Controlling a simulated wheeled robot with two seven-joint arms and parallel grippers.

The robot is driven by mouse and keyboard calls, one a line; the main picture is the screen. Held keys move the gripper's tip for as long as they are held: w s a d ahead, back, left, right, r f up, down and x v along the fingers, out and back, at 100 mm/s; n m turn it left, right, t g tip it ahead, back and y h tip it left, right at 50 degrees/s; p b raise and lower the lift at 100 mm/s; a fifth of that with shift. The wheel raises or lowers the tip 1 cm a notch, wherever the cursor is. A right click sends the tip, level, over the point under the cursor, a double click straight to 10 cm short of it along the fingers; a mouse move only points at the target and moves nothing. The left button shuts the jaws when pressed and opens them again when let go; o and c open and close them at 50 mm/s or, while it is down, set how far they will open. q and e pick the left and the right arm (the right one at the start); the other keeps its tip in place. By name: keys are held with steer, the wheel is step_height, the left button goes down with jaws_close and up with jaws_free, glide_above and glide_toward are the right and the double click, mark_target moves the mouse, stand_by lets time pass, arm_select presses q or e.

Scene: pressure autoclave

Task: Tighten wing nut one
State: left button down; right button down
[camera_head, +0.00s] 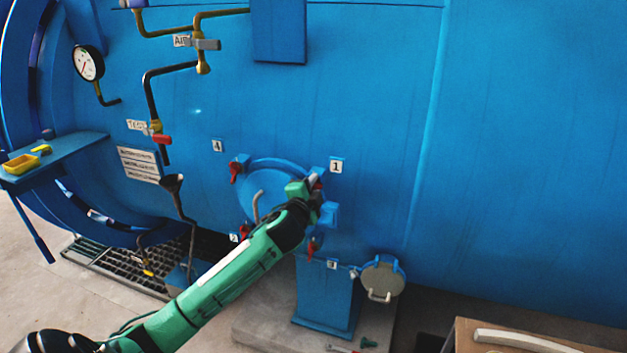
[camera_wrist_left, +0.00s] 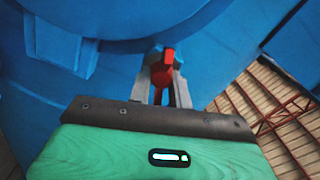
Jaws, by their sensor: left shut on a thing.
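Wing nut one is red and sits by the label 1 (camera_head: 336,166) at the upper right of the round blue hatch (camera_head: 268,190). In the left wrist view the red wing nut (camera_wrist_left: 162,70) shows between the fingers of my left gripper (camera_wrist_left: 161,80). In the head view my left gripper (camera_head: 312,186) is at that nut and covers most of it. The gripper is shut on the nut. Other red wing nuts sit at the hatch's upper left (camera_head: 235,172) and lower right (camera_head: 313,246). My right gripper is not in view.
The big blue autoclave wall (camera_head: 520,150) fills the background. Pipes with a red-handled valve (camera_head: 162,139) and a gauge (camera_head: 89,63) are on the left. A round grey lid (camera_head: 383,279) hangs low right of the hatch. A wooden box (camera_head: 470,335) stands at the bottom right.

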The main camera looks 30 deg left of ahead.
arm_select(q)
steer(key=m+p, duration=0.1)
steer(key=m, duration=0.1)
steer(key=shift+m, duration=0.4)
steer(key=m+p, duration=0.1)
steer(key=m, duration=0.1)
steer(key=m+p, duration=0.1)
steer(key=m, duration=0.1)
steer(key=shift+f+m, duration=0.2)
steer(key=shift+m, duration=0.1)
steer(key=m+p, duration=0.2)
steer(key=m, duration=0.1)
steer(key=m+p, duration=0.2)
steer(key=m, duration=0.1)
steer(key=shift+a+f, duration=0.1)
steer(key=shift+f, duration=0.1)
steer(key=shift+s+a+f+m+p, duration=0.15)
steer(key=shift+m+p, duration=0.95)
steer(key=shift+m, duration=0.9)
steer(key=shift+w+a+f+m+p, duration=0.1)
steer(key=shift+m+p, duration=1)
steer(key=shift+m, duration=0.9)
steer(key=shift+s+m, duration=0.1)
steer(key=shift+m, duration=0.2)
steer(key=c, duration=1.3)
jaws_free()
